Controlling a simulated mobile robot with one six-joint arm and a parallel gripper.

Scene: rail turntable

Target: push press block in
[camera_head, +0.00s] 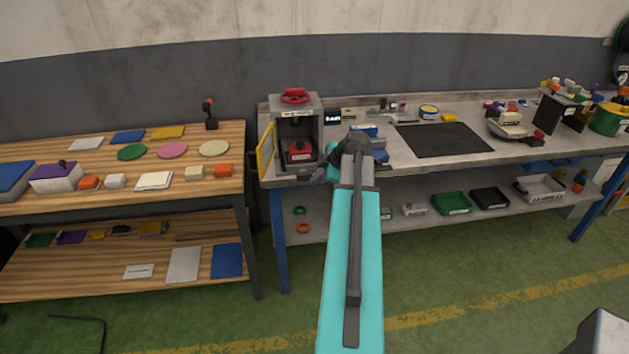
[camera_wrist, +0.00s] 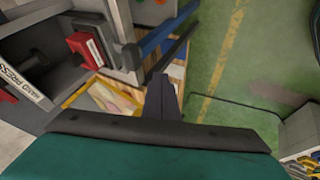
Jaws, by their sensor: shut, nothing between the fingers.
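The press (camera_head: 312,115) is a grey box with a red knob on top, at the left end of the grey workbench. Its front is open, and a red press block (camera_head: 300,155) with a label sits low inside. In the wrist view the red block (camera_wrist: 83,50) shows at the upper left, within the press's opening. The yellow-framed door (camera_head: 266,150) stands open at the left. My gripper (camera_head: 318,177) is shut and empty, in front of the press at its lower right. In the wrist view my gripper (camera_wrist: 163,85) is apart from the block.
A wooden table (camera_head: 225,160) with coloured discs and blocks stands to the left. A black mat (camera_head: 443,139) lies on the bench at right. A blue item (camera_head: 378,155) lies near my wrist. Green floor (camera_head: 450,270) in front is mostly clear.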

